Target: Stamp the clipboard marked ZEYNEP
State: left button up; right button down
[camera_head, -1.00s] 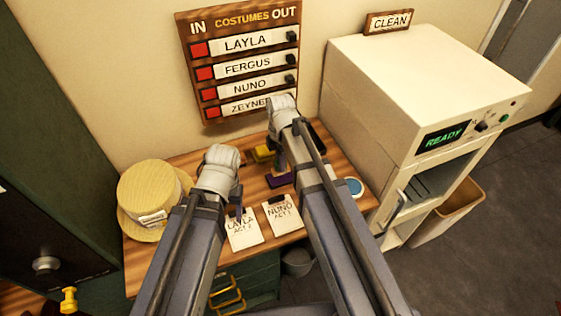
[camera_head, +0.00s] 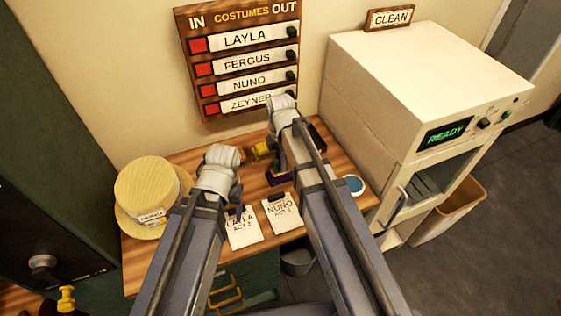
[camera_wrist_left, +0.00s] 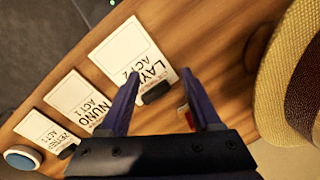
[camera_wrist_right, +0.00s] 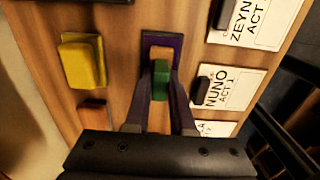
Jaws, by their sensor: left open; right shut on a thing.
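The ZEYNEP clipboard (camera_wrist_right: 255,20) lies on the table at the upper right of the right wrist view. It also shows at the lower left of the left wrist view (camera_wrist_left: 46,134); my right arm hides it in the head view. My right gripper (camera_wrist_right: 161,92) is shut on a stamp with a green handle (camera_wrist_right: 160,76), over a purple pad (camera_wrist_right: 177,42). I cannot tell whether the stamp touches the pad.
The NUNO clipboard (camera_head: 281,214) lies right of LAYLA. A yellow block (camera_wrist_right: 82,62) stands beside the pad. A straw hat (camera_head: 148,190) is at the table's left, a blue round object (camera_head: 354,185) at its right. A white machine (camera_head: 420,90) stands beyond.

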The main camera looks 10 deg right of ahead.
pick_arm(q)
jog(key=shift+f+b, duration=0.5)
pick_arm(e)
jog(key=shift+f, duration=0.55)
dwell(0.8)
pick_arm(q)
jog(key=shift+r, duration=0.1)
pick_arm(e)
jog(key=shift+r, duration=0.15)
notch_tip(320, 180, up, 7)
jog(key=p, duration=0.7)
pick_arm(q)
notch_tip(320, 180, up, 7)
